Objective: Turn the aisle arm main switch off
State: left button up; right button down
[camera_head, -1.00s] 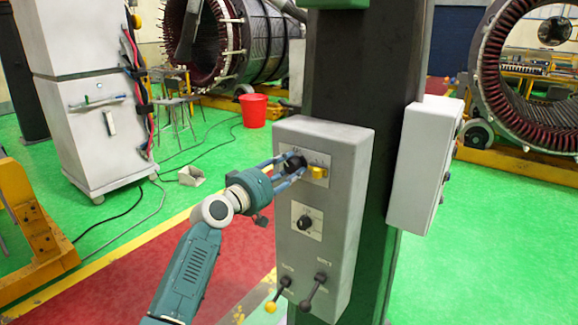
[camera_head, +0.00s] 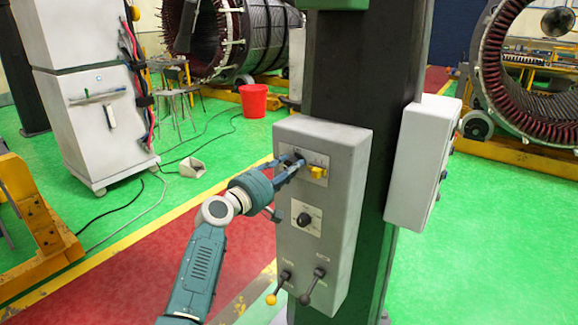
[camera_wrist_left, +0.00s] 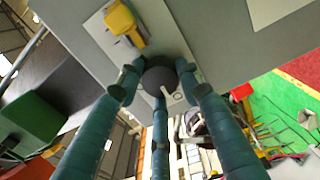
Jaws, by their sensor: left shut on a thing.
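A grey control box (camera_head: 322,228) is fixed to the dark column. In the head view my left gripper (camera_head: 295,164) is at the upper plate on its front, left of a yellow switch handle (camera_head: 317,171). In the left wrist view its three teal fingers (camera_wrist_left: 158,72) are shut around a round black knob (camera_wrist_left: 160,82) with a pale mark. The yellow handle (camera_wrist_left: 121,20) is close beside it, untouched. In the head view the fingers mostly hide the black knob. I cannot read the labels. My right gripper is not in view.
Below on the same box are a black rotary knob (camera_head: 304,219) and two levers, one yellow-tipped (camera_head: 272,298) and one black (camera_head: 306,298). A second box (camera_head: 424,165) is on the column's right side. Open floor lies left of the column.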

pick_arm(q)
jog(key=shift+w+a+r, duration=0.15)
jog(key=shift+a+r, duration=0.15)
jog(key=shift+r, duration=0.1)
jog(key=o, duration=1.1)
jog(key=shift+o, duration=0.2)
jog(key=shift+a+f, duration=0.1)
jog(key=shift+f, duration=0.2)
jog(key=shift+s+a+f, duration=0.1)
jog(key=shift+s+a, duration=0.1)
jog(key=shift+s, duration=0.35)
jog(key=v, duration=1.1)
jog(key=shift+w+a, duration=0.15)
jog(key=shift+w, duration=0.05)
